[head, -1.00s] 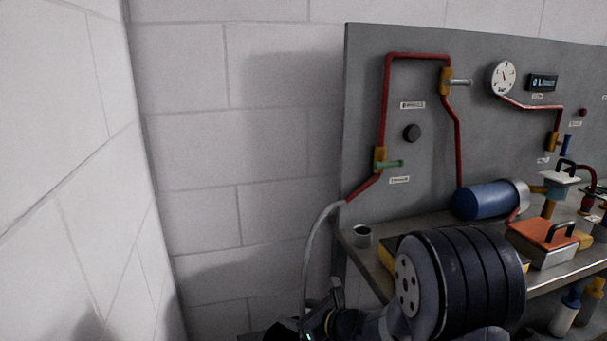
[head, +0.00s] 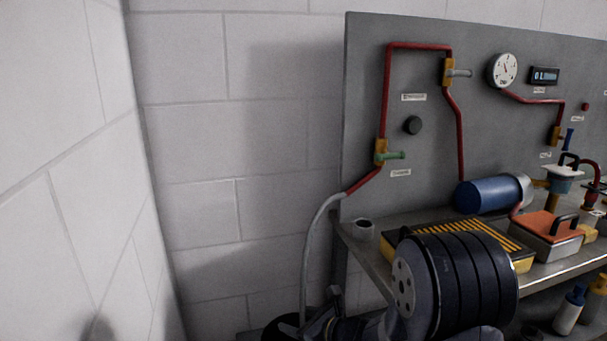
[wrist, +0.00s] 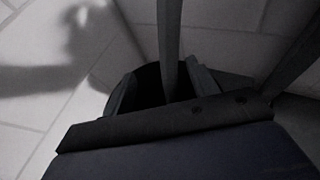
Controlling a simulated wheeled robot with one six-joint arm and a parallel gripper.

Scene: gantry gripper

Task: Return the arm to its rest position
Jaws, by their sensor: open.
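My arm reaches down in front of the bench at the bottom of the head view, its black ribbed link in front of the bench edge. My gripper (head: 322,325) is low at the bottom edge, left of the bench, and partly cut off. A dark round container (wrist: 150,78) shows beyond the fingers. Its rim also shows beside my gripper in the head view (head: 284,325).
A grey hose (head: 307,250) runs down from the red pipe into the dark container. Block walls stand left and behind.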

